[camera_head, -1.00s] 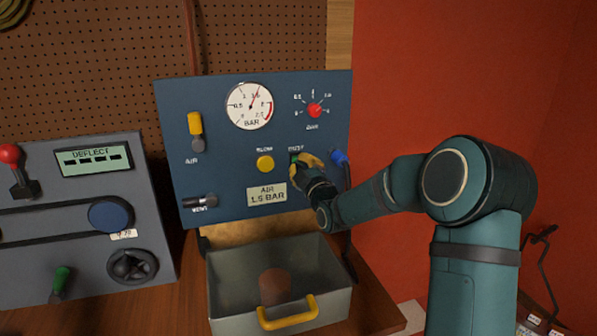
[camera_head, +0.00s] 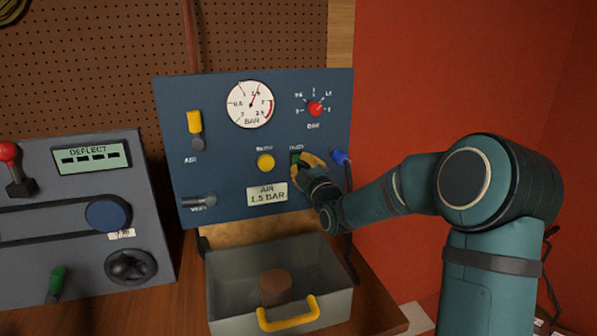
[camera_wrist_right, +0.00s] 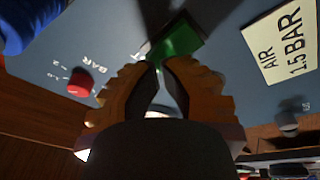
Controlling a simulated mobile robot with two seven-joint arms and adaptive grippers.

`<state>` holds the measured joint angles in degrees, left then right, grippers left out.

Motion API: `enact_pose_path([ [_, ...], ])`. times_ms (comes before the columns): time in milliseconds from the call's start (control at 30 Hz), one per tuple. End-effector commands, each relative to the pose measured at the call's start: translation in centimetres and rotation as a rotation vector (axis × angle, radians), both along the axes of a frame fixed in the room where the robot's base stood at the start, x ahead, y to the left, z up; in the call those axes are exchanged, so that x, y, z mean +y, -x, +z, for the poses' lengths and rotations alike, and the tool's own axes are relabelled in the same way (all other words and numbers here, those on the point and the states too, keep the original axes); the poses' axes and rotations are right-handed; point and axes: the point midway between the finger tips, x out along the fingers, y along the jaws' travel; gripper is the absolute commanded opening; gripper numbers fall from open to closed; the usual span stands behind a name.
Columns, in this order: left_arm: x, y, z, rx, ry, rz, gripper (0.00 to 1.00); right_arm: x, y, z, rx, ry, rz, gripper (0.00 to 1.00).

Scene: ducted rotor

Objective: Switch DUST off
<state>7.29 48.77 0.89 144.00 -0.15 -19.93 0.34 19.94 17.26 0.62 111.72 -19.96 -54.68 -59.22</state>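The DUST switch is a green rocker (camera_head: 296,158) under its label on the blue panel (camera_head: 225,150), right of the round yellow button. It also shows in the right wrist view (camera_wrist_right: 176,44), directly in front of my fingertips. My right gripper (camera_head: 312,163) is at the switch, its yellow fingers partly covering it. In the wrist view the two fingertips (camera_wrist_right: 160,64) are brought close together at the green rocker's lower edge, with no object held between them. Whether they touch the rocker I cannot tell. My left gripper is not in view.
The panel has a gauge (camera_head: 249,104), a red knob (camera_head: 316,108), a yellow button (camera_head: 265,162) and AIR lever (camera_head: 195,124). A blue fitting (camera_head: 341,157) with a hose is close right of my gripper. A metal drawer (camera_head: 225,290) sits below.

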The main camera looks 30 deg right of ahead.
Motion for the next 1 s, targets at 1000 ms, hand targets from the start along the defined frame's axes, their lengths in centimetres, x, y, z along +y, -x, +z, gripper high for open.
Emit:
enact_pose_path([
  [1000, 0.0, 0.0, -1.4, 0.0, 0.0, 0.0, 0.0, 1.1, 4.4, 2.1, -0.001, 0.0, -0.001, 0.0],
])
